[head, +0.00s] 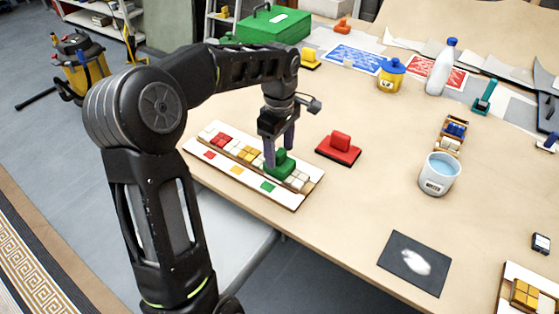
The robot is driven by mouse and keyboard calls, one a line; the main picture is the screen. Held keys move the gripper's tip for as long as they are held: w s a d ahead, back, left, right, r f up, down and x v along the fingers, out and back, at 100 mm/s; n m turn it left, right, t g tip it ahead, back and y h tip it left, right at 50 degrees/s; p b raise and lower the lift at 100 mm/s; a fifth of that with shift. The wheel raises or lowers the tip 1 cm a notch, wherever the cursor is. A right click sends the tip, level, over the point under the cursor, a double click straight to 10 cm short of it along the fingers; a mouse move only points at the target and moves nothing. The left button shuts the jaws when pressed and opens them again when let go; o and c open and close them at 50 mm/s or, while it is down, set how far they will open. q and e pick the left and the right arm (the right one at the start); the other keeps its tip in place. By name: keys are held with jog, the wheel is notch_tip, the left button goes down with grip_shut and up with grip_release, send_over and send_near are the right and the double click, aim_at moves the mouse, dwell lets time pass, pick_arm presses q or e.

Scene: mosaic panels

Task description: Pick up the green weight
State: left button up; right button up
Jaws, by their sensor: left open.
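The green weight (283,165) sits on the tile tray (230,184), over its right-hand section near the white tiles. My left gripper (279,158) points down at it, with its two fingers open and around or just beside the weight's upper part. I cannot tell whether the fingers touch it. The red weight (339,149) stands on the table to the right of the tray. A yellow weight (310,59) is farther back. My right gripper is not in view.
A green toolbox (273,25) stands at the back left. A white cup of blue liquid (439,174), a yellow jar (391,76) and a white bottle (441,68) stand on the right side. A dark sheet (414,262) lies near the front edge. The table's middle is clear.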

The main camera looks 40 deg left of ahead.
pick_arm(q)
jog(key=shift+f, duration=0.4)
grip_shut()
dwell(0.8)
dwell(0.7)
